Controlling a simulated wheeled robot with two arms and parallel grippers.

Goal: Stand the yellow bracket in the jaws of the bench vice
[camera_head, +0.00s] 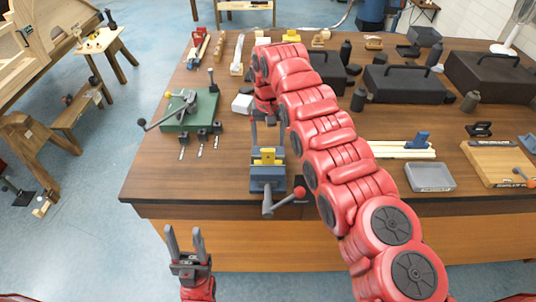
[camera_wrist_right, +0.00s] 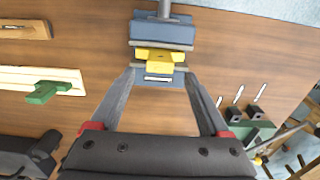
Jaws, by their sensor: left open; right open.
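The bench vice (camera_head: 267,185) stands at the front edge of the wooden workbench. The yellow bracket (camera_head: 268,156) sits upright between its jaws. In the right wrist view the yellow bracket (camera_wrist_right: 158,62) lies between the two jaws of the blue-grey vice (camera_wrist_right: 163,32). My right gripper (camera_wrist_right: 160,74) is open, its fingers spread on either side of the bracket and apart from it. In the head view the right gripper (camera_head: 268,125) is just behind the vice, partly hidden by my arm. My left gripper (camera_head: 184,232) is open and empty in front of the bench.
A green-based clamp tool (camera_head: 190,112) and several small black-handled tools lie left of the vice. A grey tray (camera_head: 430,178), white strips (camera_head: 400,150) and black cases (camera_head: 405,83) are on the right. Bare wood lies left of the vice along the front edge.

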